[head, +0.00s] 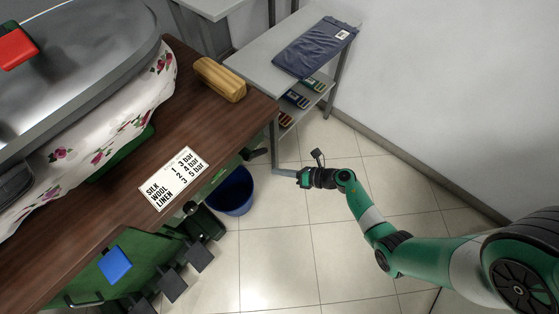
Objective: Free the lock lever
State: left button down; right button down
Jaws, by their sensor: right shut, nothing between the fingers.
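A red handle-like part (14,47) sits on top of the grey metal press head (85,45) at the upper left; I cannot tell if it is the lock lever. A blue flat part (115,263) shows on the green press body (95,282) below the table's front edge. My right gripper (302,179) is shut and empty. It hangs over the open floor, right of the table and well apart from the press. My left gripper is not in view.
A wooden table (60,245) bears a flowered cloth (150,85), a wooden block (219,79) and a pressure card (173,180). A blue bin (232,192) and black pedals (172,286) are below. A grey shelf (250,62) holds folded blue cloth (315,47). Tiled floor is clear.

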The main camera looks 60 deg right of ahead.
jog(key=f+b+x, duration=0.1)
jog(key=b+x, duration=0.4)
jog(key=x, duration=0.3)
jog(key=d+r, duration=0.1)
jog(key=r, duration=0.1)
jog(key=d+r+p, duration=0.1)
jog(key=r, duration=0.1)
jog(key=shift+w+d+r, duration=0.1)
jog(key=shift+d, duration=0.3)
